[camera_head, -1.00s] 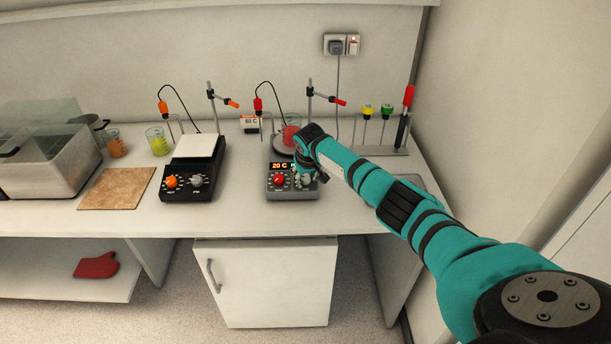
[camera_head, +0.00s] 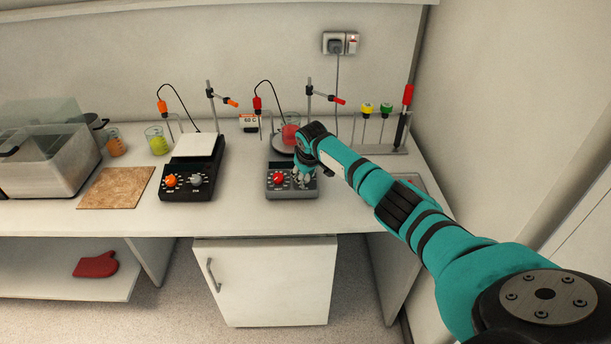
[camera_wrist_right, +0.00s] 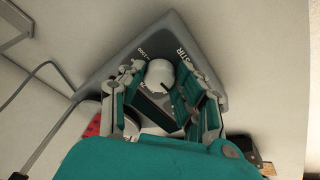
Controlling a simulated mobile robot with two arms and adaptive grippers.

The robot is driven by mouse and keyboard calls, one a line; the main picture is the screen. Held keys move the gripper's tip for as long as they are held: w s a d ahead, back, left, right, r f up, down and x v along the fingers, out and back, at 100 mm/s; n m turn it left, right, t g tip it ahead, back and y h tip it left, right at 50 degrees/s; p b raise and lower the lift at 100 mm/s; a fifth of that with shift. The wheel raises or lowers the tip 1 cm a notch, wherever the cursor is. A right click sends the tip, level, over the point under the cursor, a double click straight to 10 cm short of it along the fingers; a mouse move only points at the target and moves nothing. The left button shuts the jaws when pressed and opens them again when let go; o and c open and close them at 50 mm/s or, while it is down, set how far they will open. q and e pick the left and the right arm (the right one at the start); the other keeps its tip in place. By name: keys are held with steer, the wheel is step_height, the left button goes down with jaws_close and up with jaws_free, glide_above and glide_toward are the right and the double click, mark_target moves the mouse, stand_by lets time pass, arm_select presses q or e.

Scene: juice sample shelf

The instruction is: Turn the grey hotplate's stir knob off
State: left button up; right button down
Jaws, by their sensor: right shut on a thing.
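The grey hotplate (camera_head: 291,191) stands on the bench in the head view, with a red knob (camera_head: 278,178) at the left of its front panel. The panel's display is dark. My right gripper (camera_head: 305,174) is over the panel's right side and covers the stir knob there. In the right wrist view the pale grey stir knob (camera_wrist_right: 160,72) sits beside the word STIR. My right gripper's fingers (camera_wrist_right: 160,82) are on both sides of the knob and shut on it. My left gripper is in no view.
A black hotplate (camera_head: 190,178) with an orange and a grey knob stands to the left. A beaker of red liquid (camera_head: 290,133) is behind the grey panel. The bench front is clear.

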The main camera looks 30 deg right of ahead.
steer(key=c, duration=0.9)
jaws_free()
steer(key=shift+c, duration=0.2)
steer(key=shift+r, duration=0.1)
steer(key=v, duration=1.1)
steer(key=shift+s+r, duration=0.25)
steer(key=shift+r, duration=0.1)
